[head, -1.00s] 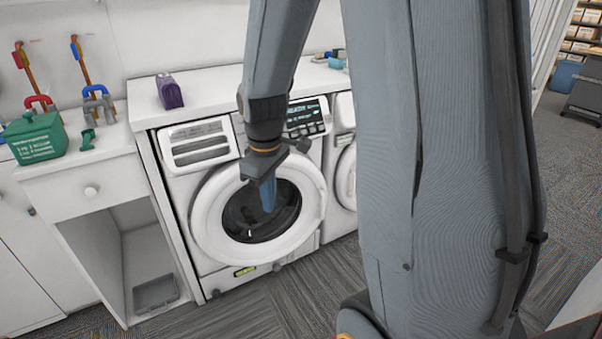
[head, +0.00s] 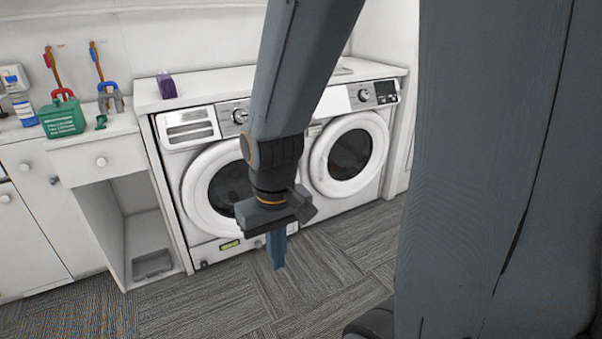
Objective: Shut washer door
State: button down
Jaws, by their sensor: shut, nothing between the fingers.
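The left front-loading washer (head: 187,201) has a round white door ring (head: 203,222) with dark glass (head: 228,190). The door looks close against the washer front, but my arm and gripper hide its right edge, so I cannot tell if it is fully shut. A second machine (head: 384,194) stands to the right, its round door (head: 318,171) lying against its front. My gripper (head: 277,262) is shut and empty, fingers pointing down. It appears in front of the left washer's lower right, with carpet behind its fingertips.
A white counter (head: 215,86) runs over the machines, with a purple item (head: 166,86) on it. At left, a white cabinet (head: 82,181) has an open niche with a grey tray (head: 152,265). A green container (head: 62,119) stands on top. The carpet (head: 300,297) in front is clear.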

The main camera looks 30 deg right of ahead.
aim_at(218, 179)
jog(key=u, duration=0.8)
jog(key=k, duration=0.1)
jog(key=z, duration=1.5)
jog(key=i, duration=1.05)
jog(key=u, duration=0.6)
